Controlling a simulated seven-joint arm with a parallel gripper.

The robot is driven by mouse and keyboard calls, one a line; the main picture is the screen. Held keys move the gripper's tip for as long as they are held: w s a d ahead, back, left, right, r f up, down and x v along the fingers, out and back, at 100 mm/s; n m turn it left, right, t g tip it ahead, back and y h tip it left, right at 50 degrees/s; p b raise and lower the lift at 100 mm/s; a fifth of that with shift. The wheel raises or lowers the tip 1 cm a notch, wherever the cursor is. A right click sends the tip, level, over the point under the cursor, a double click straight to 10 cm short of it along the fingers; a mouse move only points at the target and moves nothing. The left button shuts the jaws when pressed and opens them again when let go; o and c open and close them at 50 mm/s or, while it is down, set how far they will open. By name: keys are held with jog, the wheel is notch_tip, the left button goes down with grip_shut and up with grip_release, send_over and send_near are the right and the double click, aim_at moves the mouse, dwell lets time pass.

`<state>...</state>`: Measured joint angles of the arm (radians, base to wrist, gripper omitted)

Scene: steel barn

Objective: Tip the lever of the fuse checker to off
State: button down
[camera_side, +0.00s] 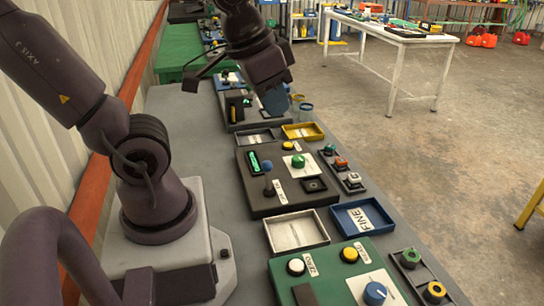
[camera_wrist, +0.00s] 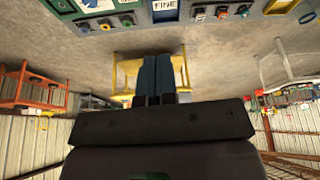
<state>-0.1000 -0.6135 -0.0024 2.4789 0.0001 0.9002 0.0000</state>
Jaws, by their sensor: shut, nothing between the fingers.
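A dark brown panel box (camera_side: 247,205) stands mid-bench in the side view, with a lit green display, a small dark-blue knobbed stick (camera_side: 268,191), a yellow button and a green knob. I cannot read a name on it, so I cannot tell if it is the fuse checker, nor which way the stick tips. My gripper (camera_side: 277,101) hangs beyond this box, above the far part of the bench, apart from the box. In the wrist view my gripper's fingers (camera_wrist: 156,75) are together and empty.
A green panel (camera_side: 327,267) with buttons and a blue dial is nearest. A pale tray (camera_side: 296,231), a blue FINE tray (camera_side: 362,217) and a yellow tray (camera_side: 302,131) lie around the brown box. Button strips (camera_side: 342,171) sit along its right. Bare bench (camera_side: 185,130) runs left.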

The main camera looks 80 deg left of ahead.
aim_at(268, 175)
jog(key=w+a+f+m+g+h, duration=0.2)
jog(key=w+a+f+m+g, duration=0.35)
jog(key=a, duration=0.65)
jog(key=w+a+f+m+g+h, duration=0.1)
jog(key=w+a+f+m+g, duration=0.2)
jog(key=w+a+f+m, duration=0.7)
jog(key=s+f+n, duration=0.1)
jog(key=s+f, duration=0.1)
jog(key=s+f+n, duration=0.1)
jog(key=s+f, duration=0.1)
jog(key=f, duration=0.1)
jog(key=s+f+n, duration=0.1)
jog(key=s+f, duration=0.1)
jog(key=shift+s+d+f+t, duration=0.1)
jog(key=shift+f+t, duration=0.1)
jog(key=shift+t, duration=0.05)
jog(key=shift+s+d+f, duration=0.15)
jog(key=shift+s+d, duration=0.3)
jog(key=shift+s, duration=0.2)
jog(key=shift+s+d+f, duration=0.15)
jog(key=shift+s+d, duration=0.25)
jog(key=shift+s, duration=0.2)
jog(key=shift+s+d, duration=0.3)
jog(key=shift+s, duration=0.2)
jog(key=shift+d+r+y, duration=0.15)
jog(key=shift+d+y, duration=0.15)
jog(key=shift+y, duration=0.1)
